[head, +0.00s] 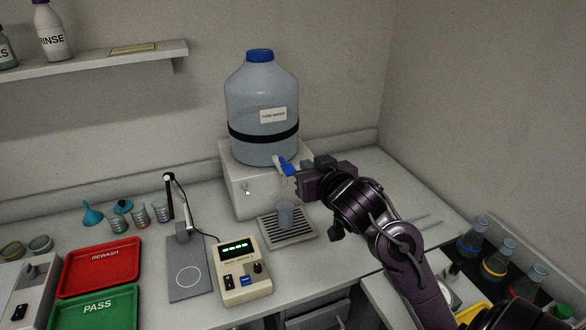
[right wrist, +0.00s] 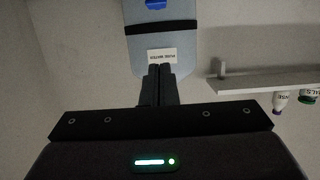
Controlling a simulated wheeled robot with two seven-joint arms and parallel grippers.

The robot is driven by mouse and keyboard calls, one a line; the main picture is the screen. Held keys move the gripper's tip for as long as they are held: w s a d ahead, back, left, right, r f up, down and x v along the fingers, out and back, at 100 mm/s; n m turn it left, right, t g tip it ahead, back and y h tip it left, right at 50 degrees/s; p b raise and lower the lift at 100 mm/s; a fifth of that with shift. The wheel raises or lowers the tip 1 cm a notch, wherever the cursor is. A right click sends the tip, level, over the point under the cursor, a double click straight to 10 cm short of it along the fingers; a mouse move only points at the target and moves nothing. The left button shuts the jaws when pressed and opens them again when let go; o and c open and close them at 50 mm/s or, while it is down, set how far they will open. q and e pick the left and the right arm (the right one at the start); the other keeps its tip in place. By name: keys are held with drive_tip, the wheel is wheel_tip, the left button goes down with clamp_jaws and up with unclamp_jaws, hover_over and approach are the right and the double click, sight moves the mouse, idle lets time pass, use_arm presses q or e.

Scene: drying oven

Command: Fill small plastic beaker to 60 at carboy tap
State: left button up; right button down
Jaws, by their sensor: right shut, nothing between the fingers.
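The carboy (head: 262,100), a large bluish bottle with a blue cap, a black band and a water label, stands on a white block. It also shows upside down in the right wrist view (right wrist: 162,50). Its blue tap (head: 284,166) juts from the front low down. The small plastic beaker (head: 286,216) stands on the slotted drip tray (head: 264,237) below the tap; its fill level is too small to read. My right gripper (head: 296,181) is at the tap, its fingers together and empty in the right wrist view (right wrist: 160,72). I cannot tell whether it touches the tap. My left gripper is not in view.
A beige meter (head: 241,270) and a lamp on a grey base (head: 190,283) stand left of the drip tray. Red (head: 97,268) and green trays (head: 92,309) lie farther left. Several flasks (head: 496,258) stand at the right. A wall shelf (head: 90,66) is at upper left.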

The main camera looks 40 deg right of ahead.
drive_tip(key=p, duration=0.2)
hover_over(286, 166)
drive_tip(key=s, duration=0.4)
wheel_tip(286, 166, down, 2)
drive_tip(key=f, duration=0.4)
drive_tip(key=shift+s+a+f, duration=0.1)
drive_tip(key=shift+a+f, duration=0.1)
drive_tip(key=shift+a, duration=0.1)
drive_tip(key=f+t+b, duration=0.1)
drive_tip(key=b, duration=0.3)
drive_tip(key=s+f+t+h+b, duration=0.1)
drive_tip(key=f+t+b, duration=0.1)
drive_tip(key=b, duration=0.3)
drive_tip(key=shift+a+f+t, duration=0.15)
drive_tip(key=shift+f+t, duration=0.1)
drive_tip(key=shift+t, duration=0.05)
idle(2.8)
